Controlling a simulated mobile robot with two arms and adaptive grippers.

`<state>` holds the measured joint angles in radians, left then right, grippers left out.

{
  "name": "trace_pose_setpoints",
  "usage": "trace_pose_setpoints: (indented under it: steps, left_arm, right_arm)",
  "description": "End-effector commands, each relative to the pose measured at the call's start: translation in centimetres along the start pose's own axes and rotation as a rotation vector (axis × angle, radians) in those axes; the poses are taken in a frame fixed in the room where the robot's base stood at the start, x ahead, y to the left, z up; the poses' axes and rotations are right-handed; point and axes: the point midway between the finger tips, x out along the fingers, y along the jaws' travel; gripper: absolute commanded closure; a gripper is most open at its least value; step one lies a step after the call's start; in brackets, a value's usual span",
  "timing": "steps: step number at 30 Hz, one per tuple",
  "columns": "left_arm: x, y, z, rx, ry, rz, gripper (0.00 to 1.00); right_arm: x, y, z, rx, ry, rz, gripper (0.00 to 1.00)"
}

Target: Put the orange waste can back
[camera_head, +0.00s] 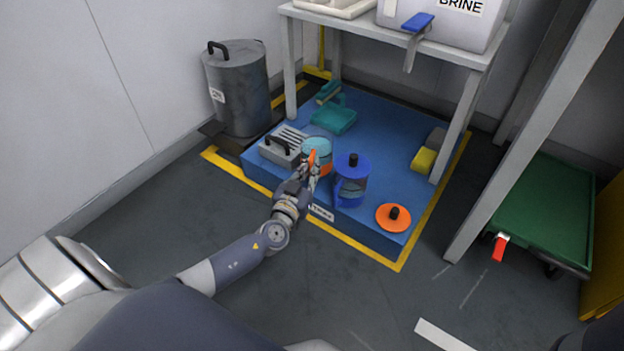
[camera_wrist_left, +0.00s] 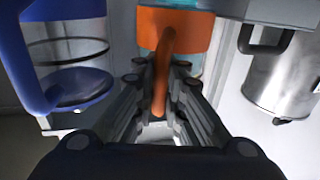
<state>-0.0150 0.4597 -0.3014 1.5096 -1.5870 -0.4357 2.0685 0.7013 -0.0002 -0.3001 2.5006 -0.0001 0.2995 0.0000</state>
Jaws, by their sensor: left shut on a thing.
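The orange waste can (camera_head: 318,144) is at the front part of the blue platform (camera_head: 385,145), between a grey vented box and a blue lidded jar. It has a teal body with an orange band and handle, and looks roughly upright. My left gripper (camera_head: 311,173) is at its near side, shut on its orange handle. In the left wrist view the handle of the can (camera_wrist_left: 190,28) runs between the fingers (camera_wrist_left: 158,100). I cannot tell whether the can's base touches the platform. An orange lid (camera_head: 386,222) with a black knob lies at the platform's front right corner. My right gripper is not in view.
The blue jar (camera_head: 352,180) stands close right of the can; the grey vented box (camera_head: 284,142) is close left. A teal dustpan (camera_head: 334,120) and yellow sponge (camera_head: 423,160) lie farther back. A metal bin (camera_head: 238,90) stands left, and a table (camera_head: 400,42) stands over the platform.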

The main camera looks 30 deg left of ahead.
Motion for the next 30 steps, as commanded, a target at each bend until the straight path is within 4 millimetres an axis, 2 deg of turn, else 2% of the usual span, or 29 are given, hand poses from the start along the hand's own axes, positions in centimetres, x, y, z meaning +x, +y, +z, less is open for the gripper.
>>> trace_pose_setpoints:
  steps: [3, 5, 18, 19, 21, 30]
  left_arm:
    - [0.1, -0.1, 2.1, 0.002, 0.002, -0.001, 1.0]
    - [0.1, 0.0, 2.8, 0.002, 0.003, -0.001, 1.0]
    - [0.0, 0.0, 3.2, 0.001, 0.003, 0.0, 1.0]
    - [0.0, 0.0, 3.2, 0.001, -0.001, 0.0, 0.85]
    - [0.0, 0.0, 3.2, 0.001, -0.001, 0.0, 0.7]
    - [0.0, 0.0, 3.2, 0.001, -0.001, 0.001, 0.69]
  right_arm:
    - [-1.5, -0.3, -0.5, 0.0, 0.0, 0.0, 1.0]
    - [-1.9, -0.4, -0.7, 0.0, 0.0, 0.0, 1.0]
    - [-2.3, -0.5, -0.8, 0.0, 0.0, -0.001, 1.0]
    - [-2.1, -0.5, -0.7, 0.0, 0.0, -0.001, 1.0]
    - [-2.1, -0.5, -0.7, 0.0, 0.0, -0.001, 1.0]
    - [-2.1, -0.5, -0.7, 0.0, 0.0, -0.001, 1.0]
